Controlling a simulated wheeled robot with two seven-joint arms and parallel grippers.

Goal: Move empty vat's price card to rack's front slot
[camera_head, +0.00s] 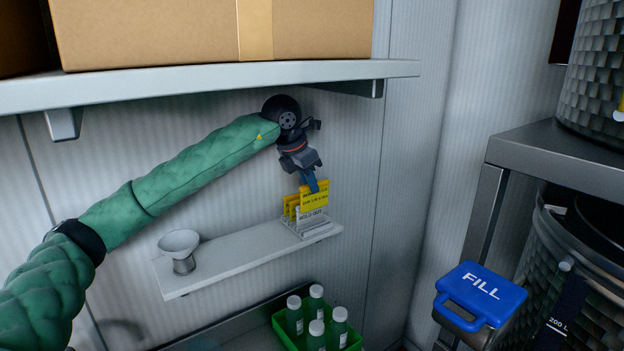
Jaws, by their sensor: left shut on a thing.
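My left gripper (313,185), on the green-sleeved arm, points down over the card rack and is shut on a yellow price card (315,198). The card is upright, right at the rack (305,226) on the small wall shelf. I cannot tell whether its lower edge rests in a slot. Other yellow cards (290,206) stand in the rack behind it, and a white card reading "SOLD OUT" (311,219) shows at the front. A dark woven vat (538,245) stands at the lower right and another (596,75) above it. My right gripper does not show.
The small shelf (240,258) also holds a white bowl on a metal base (180,248). A higher shelf (200,83) with cardboard boxes (160,30) hangs above my arm. A blue FILL lid (480,293) is at right.

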